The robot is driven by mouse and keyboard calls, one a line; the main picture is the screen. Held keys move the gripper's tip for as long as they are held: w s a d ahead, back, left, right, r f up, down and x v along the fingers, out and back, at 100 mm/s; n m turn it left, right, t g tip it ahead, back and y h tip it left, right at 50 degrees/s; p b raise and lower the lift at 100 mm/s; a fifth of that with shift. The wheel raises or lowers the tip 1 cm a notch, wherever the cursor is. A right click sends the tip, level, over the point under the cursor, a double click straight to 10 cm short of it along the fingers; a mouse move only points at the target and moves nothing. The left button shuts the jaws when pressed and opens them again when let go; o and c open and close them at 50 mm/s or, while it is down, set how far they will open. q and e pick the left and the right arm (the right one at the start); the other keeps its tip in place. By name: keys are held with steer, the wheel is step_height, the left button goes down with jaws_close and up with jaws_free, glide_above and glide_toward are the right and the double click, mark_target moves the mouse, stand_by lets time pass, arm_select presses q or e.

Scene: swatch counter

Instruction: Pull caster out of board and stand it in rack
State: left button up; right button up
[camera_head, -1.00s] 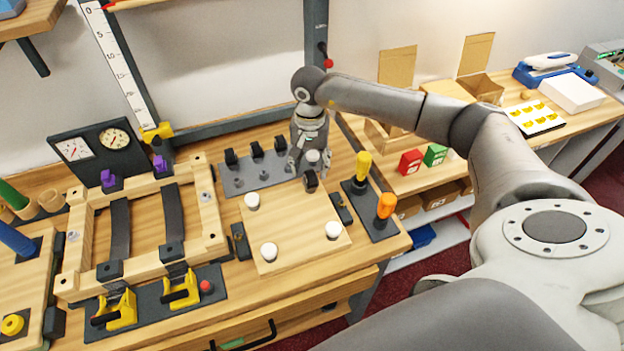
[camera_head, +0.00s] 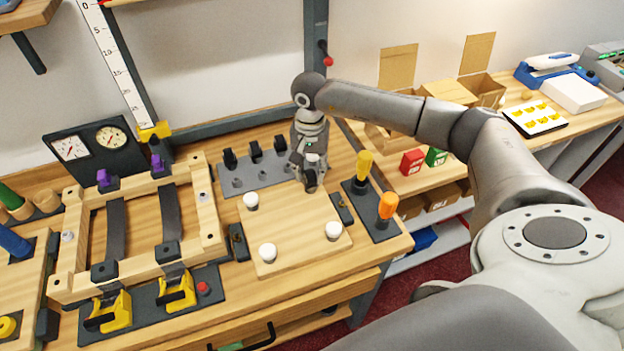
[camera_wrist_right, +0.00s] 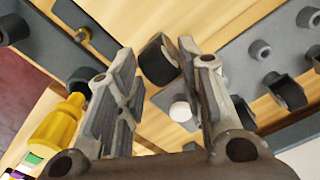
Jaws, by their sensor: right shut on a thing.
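The wooden board (camera_head: 290,235) lies on the bench, with white round knobs on its near and left corners. At its far right corner is the caster with a dark wheel (camera_head: 310,181), also seen between the fingertips in the wrist view (camera_wrist_right: 158,62). My right gripper (camera_head: 311,170) points down and is shut on the caster. A white round part shows between the fingers. I cannot tell whether the stem is still in the board. The grey rack (camera_head: 240,184) lies just left of the gripper, with several dark casters along its back and short sockets in front. My left gripper is not in view.
A yellow-handled tool (camera_head: 364,165) and an orange-handled one (camera_head: 388,205) stand close right of the board. Dark clamp blocks (camera_head: 238,243) flank the board. A wooden frame (camera_head: 212,235) with yellow clamps lies left. Red (camera_head: 412,162) and green boxes are on the right-hand bench.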

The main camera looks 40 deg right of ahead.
mark_target(310, 171)
jaws_close()
steer(key=shift+r, duration=0.25)
steer(key=shift+r+p, duration=1.25)
steer(key=shift+r, duration=1.05)
